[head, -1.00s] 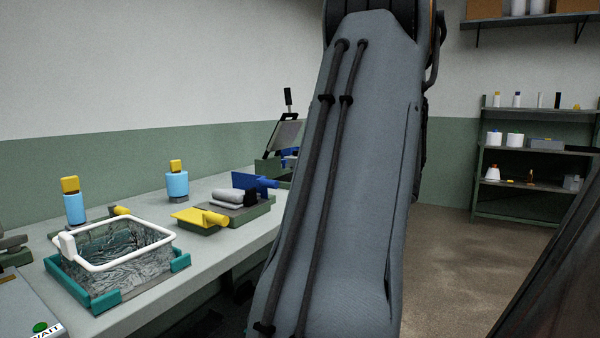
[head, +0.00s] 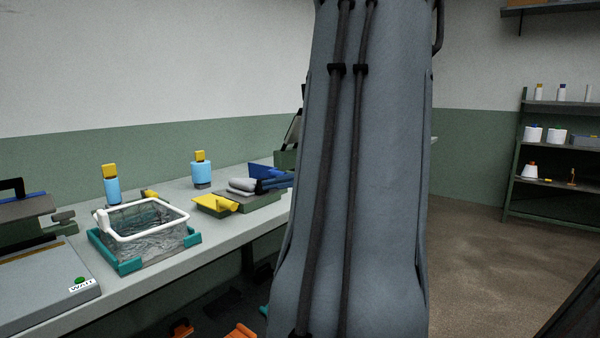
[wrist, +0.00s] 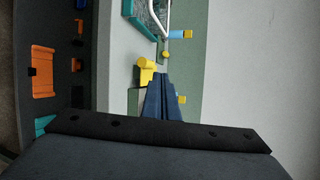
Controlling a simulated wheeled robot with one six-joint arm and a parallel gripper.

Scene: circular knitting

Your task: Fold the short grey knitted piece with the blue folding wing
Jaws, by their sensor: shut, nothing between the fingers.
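The folding station (head: 262,202) stands on the bench, partly hidden behind my arm in the head view. The short grey knitted piece (head: 242,186) lies on it as a pale, rounded roll. The blue folding wing (head: 260,170) rises at its far right side. A yellow wing (head: 222,204) sits at its left front and also shows in the wrist view (wrist: 146,68). My gripper (wrist: 163,76) is shut and empty, its dark fingers beside the yellow wing in the wrist view. Whether they touch the blue wing cannot be told. The grey piece is not clear in the wrist view.
A white-rimmed basket (head: 187,216) stands in a teal holder (head: 130,266) on the bench. Two blue bottles with yellow caps (head: 112,190) (head: 201,172) stand behind. A grey machine (head: 40,290) is at the left. Orange items (head: 240,331) lie below the bench. Open floor is at right.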

